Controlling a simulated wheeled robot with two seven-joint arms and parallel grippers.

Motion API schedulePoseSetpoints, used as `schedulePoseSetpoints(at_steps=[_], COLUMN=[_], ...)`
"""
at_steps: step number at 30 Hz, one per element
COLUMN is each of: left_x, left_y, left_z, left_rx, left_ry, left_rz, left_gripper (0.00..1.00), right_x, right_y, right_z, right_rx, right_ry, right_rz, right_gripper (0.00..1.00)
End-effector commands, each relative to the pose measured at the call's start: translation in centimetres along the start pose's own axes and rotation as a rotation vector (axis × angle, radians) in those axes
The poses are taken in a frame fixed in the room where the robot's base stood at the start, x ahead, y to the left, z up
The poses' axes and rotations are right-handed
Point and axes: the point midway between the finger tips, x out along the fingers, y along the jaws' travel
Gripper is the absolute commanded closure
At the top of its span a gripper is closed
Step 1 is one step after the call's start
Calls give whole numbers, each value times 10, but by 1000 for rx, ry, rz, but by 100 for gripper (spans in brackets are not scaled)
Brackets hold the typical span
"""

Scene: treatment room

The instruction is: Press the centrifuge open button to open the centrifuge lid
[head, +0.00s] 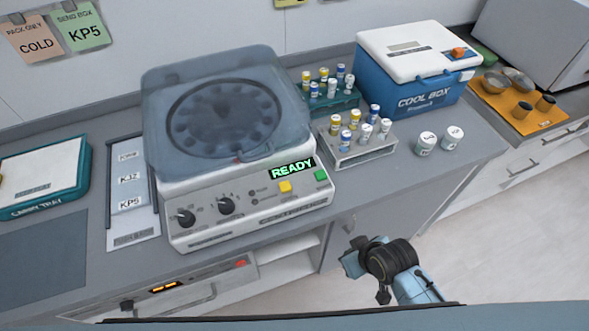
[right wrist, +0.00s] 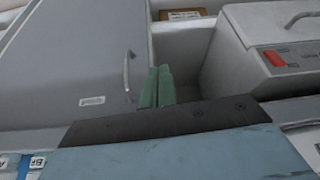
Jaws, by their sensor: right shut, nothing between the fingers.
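The centrifuge (head: 240,212) stands on the counter with its translucent blue-grey lid (head: 225,110) shut. A dark round rotor shows through the lid. On its front panel are a display (head: 293,168) reading READY, a yellow button (head: 285,187), a green button (head: 320,175) and two black knobs. The button labels are too small to read. In the head view my right arm is low at the right, in front of the counter and clear of the centrifuge; its fingertips cannot be made out there. In the right wrist view my right gripper (right wrist: 157,85) is shut and empty.
Tube racks (head: 355,155) and a blue cool box (head: 415,75) stand right of the centrifuge. A label board (head: 130,222) and a teal carry tray (head: 45,205) lie at left.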

Motion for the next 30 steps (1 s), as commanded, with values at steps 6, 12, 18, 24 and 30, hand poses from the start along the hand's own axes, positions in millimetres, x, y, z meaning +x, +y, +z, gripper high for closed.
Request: schedulePoseSetpoints(at_steps=[6, 12, 18, 24, 30], left_x=[-40, -53, -58, -61, -63], left_y=[-1, -1, -1, -1, -2], left_z=[-4, -5, -6, -6, -5], left_rx=[0, 0, 0, -1, -1], left_ry=[1, 1, 0, 0, -1], left_rz=[0, 0, -1, -1, -1], left_gripper=[100, 100, 100, 100, 100], right_x=[-116, -170, -182, -186, -186], right_y=[-24, -70, -97, -93, -85], right_z=[-100, -189, -238, -259, -265], right_rx=[-161, -529, -913, -1160, -1251], right_ry=[139, 332, 453, 486, 487], right_rz=[-59, -151, -201, -205, -201], right_gripper=[100, 100, 100, 100, 100])
